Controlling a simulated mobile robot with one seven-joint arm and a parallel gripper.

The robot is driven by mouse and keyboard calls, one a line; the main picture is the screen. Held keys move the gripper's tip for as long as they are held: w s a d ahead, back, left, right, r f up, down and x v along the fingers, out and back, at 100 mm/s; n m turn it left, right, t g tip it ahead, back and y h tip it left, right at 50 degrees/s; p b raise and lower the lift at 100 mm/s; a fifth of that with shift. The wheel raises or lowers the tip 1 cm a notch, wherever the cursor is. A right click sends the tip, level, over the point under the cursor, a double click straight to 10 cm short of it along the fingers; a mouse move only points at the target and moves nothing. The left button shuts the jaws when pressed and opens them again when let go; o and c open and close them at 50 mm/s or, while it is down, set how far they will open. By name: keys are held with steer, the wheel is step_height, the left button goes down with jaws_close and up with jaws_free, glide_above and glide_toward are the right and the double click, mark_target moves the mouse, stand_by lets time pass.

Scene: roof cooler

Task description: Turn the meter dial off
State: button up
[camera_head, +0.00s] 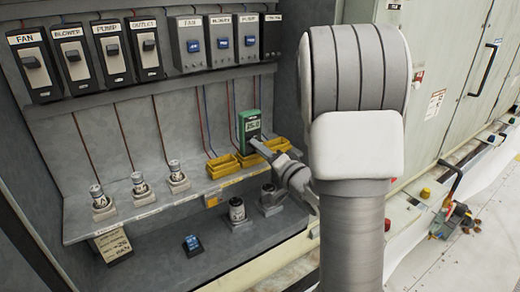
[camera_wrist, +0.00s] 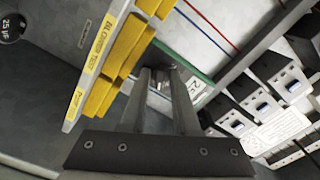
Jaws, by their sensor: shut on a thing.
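The green meter (camera_head: 250,122) stands upright on the shelf against the back panel, with digits lit on its display. My gripper (camera_head: 257,145) reaches it from the front right, its fingertips at the meter's lower face. In the wrist view, my gripper's two fingers (camera_wrist: 165,72) point at the meter, whose green edge (camera_wrist: 201,72) and display (camera_wrist: 194,88) show beside them. The gripper is shut on the meter dial, which is mostly hidden between the fingertips. I cannot read the dial's setting.
Yellow bins (camera_head: 222,166) stand on the shelf beside the meter; they are close to the fingers in the wrist view (camera_wrist: 125,55). Labelled switch boxes (camera_head: 115,52) line the panel above. Several small cylindrical fittings (camera_head: 139,184) stand on the shelf at left.

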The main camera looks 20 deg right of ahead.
jaws_close()
steer(key=shift+f+n+b, duration=0.1)
steer(key=shift+n+b, duration=0.2)
steer(key=shift+b, duration=0.25)
steer(key=n+b, duration=2.2)
steer(key=n, duration=0.1)
steer(key=shift+n, duration=0.3)
steer(key=shift+d, duration=0.1)
steer(key=shift+o, duration=2.2)
jaws_free()
